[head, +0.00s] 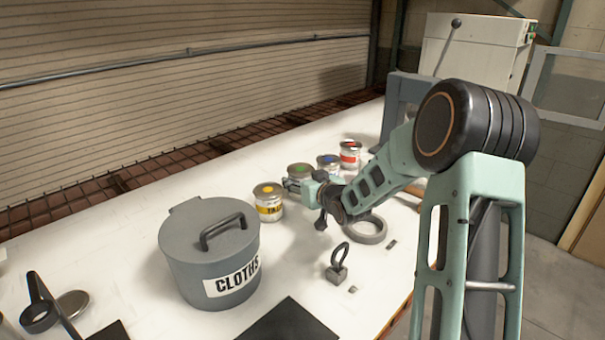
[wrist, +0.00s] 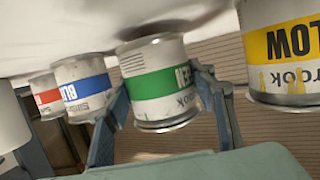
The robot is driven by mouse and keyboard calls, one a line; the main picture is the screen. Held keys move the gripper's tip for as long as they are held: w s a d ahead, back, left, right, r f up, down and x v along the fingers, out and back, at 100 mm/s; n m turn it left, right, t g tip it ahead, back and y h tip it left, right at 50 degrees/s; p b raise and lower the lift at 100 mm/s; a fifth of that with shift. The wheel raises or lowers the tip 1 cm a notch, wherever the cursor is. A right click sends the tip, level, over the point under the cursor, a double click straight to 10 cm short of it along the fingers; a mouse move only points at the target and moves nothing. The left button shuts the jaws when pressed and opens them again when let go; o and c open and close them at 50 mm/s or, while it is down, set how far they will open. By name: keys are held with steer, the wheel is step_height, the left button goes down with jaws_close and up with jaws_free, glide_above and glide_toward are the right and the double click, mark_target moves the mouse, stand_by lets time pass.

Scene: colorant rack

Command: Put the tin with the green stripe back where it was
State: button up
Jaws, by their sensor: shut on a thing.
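The tin with the green stripe (wrist: 165,84) is between the two fingers of my gripper (wrist: 162,100) in the wrist view, and the fingers are shut on its sides. In the head view the green-topped tin (head: 300,170) is partly hidden behind my gripper (head: 299,184). It is in line between the yellow tin (head: 268,203) and the blue tin (head: 327,161). It looks upright. I cannot tell whether its base touches the white table or is slightly above it.
The red tin (head: 350,154) stands beyond the blue one. A grey CLOTHS bin (head: 208,260) stands to the near left. A grey ring (head: 367,230) and a small weight with a loop (head: 337,271) lie right of my gripper. White table shows between them.

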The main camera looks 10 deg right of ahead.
steer(key=shift+f, duration=0.35)
steer(key=shift+f, duration=0.1)
steer(key=shift+f, duration=0.15)
steer(key=o, duration=1.5)
steer(key=shift+s+r, duration=0.1)
steer(key=shift+r, duration=0.25)
steer(key=v, duration=1.2)
steer(key=shift+f, duration=0.1)
steer(key=shift+a, duration=0.1)
